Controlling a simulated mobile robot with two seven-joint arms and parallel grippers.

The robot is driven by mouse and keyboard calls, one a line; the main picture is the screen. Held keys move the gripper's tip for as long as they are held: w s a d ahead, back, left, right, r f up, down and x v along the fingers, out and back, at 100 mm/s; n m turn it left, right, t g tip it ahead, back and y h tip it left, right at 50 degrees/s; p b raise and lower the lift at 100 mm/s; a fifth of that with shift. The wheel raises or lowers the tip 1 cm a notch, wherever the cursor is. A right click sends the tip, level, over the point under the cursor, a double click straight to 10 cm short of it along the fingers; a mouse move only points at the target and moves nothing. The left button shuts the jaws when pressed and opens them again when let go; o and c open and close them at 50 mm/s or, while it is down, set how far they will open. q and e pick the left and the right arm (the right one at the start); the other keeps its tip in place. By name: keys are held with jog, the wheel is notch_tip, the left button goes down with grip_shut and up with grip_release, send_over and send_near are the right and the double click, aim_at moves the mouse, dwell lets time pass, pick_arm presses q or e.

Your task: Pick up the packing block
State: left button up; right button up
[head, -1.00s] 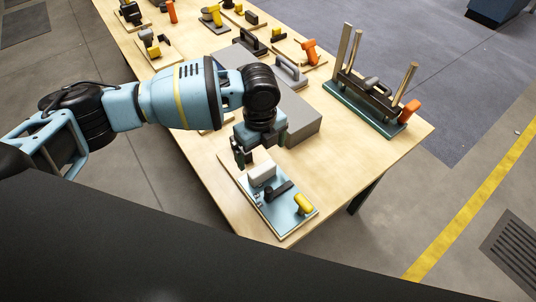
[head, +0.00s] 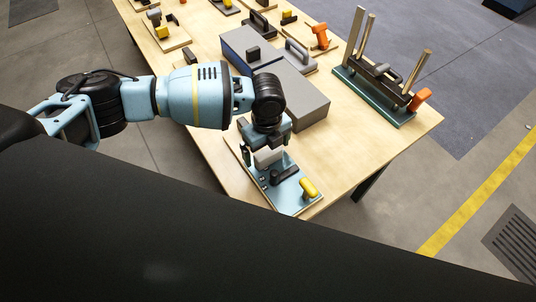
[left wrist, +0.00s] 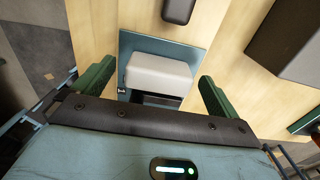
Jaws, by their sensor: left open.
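A white block, which I take to be the packing block (head: 268,158), sits on a light blue plate (head: 291,204) near the table's front corner. In the left wrist view the white block (left wrist: 158,74) lies between the two green fingers. My left gripper (head: 266,148) is open and points down over the block. There are gaps on both sides of the block, and I see no contact. I cannot tell how far down the fingertips reach. My right gripper is not in view.
On the same plate are a black handle (head: 284,175) and a yellow knob (head: 309,188). A grey box (head: 300,102) stands just behind my gripper. A green rack with upright rods (head: 378,92) stands at the right. Bare tabletop lies between them.

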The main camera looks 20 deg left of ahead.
pick_arm(q)
jog(key=shift+f, duration=0.7)
jog(key=c, duration=1)
jog(key=shift+r, duration=0.1)
jog(key=shift+c, duration=0.2)
jog(key=shift+r, duration=0.35)
notch_tip(320, 180, up, 3)
jog(key=shift+s+a+f, duration=0.1)
jog(key=shift+s+a, duration=0.05)
jog(key=s+a+r, duration=0.1)
jog(key=s+a, duration=1)
jog(key=shift+r+p, duration=0.2)
jog(key=shift+p, duration=0.15)
